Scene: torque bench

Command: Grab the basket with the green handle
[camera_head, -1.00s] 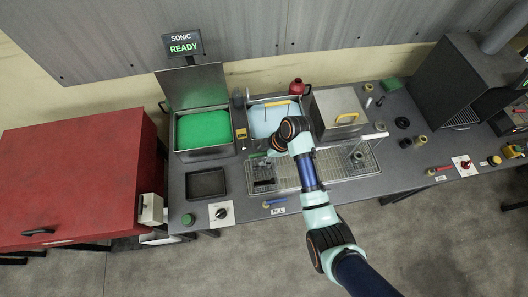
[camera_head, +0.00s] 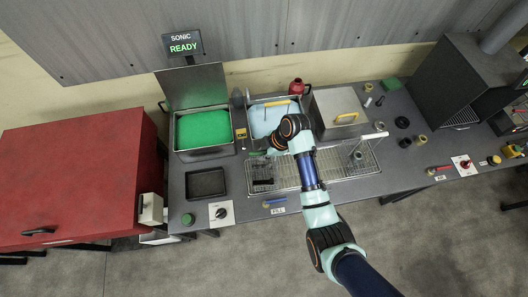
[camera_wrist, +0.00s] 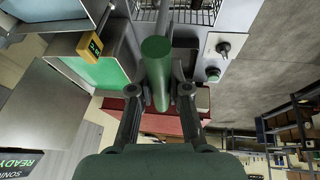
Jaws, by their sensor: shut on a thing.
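The green handle (camera_wrist: 156,72) is a smooth round bar and stands between the two fingers of my gripper (camera_wrist: 159,90) in the wrist view. My gripper is shut on this handle. Wire mesh of the basket (camera_wrist: 148,13) shows at the top edge of the wrist view. In the head view, my gripper (camera_head: 266,158) is over the left end of the draining rack, where the dark basket (camera_head: 262,184) sits. A bit of green shows beside the gripper there. My wrist hides part of the basket, and I cannot tell whether it touches the rack.
A tank with green liquid (camera_head: 203,128) is behind and left, and one with pale blue liquid (camera_head: 262,120) is behind. A lidded tank with a yellow handle (camera_head: 335,106) is to the right. A black tray (camera_head: 206,183) lies left. A rotary knob (camera_head: 221,213) is in front.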

